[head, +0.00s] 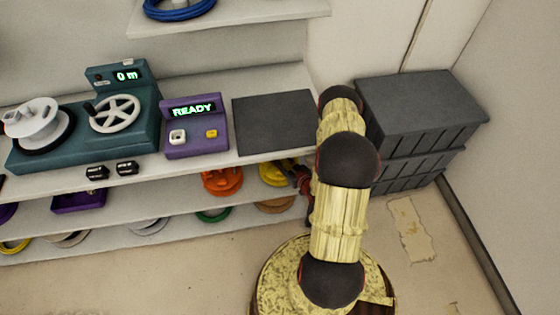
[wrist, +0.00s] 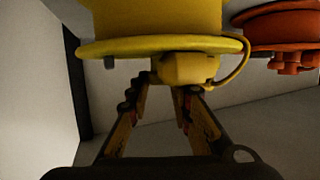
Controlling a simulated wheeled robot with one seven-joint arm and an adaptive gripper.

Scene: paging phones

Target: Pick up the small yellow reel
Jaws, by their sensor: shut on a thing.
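The small yellow reel (head: 276,174) is on the upper shelf under the counter in the head view, partly hidden by my arm. In the wrist view the yellow reel (wrist: 150,18) fills the top, with its rim, a yellow block below the rim and a loop of yellow cord at the right. My gripper (wrist: 172,88) is shut on the reel at this block, its two fingers reaching up to it. In the head view my gripper (head: 303,180) is at the reel's right side, its fingertips mostly hidden.
An orange reel (head: 222,180) stands close to the left; it also shows in the wrist view (wrist: 282,30). A purple READY box (head: 194,145) and a dark mat (head: 273,122) lie on the counter above. Grey crates (head: 420,110) stand at the right.

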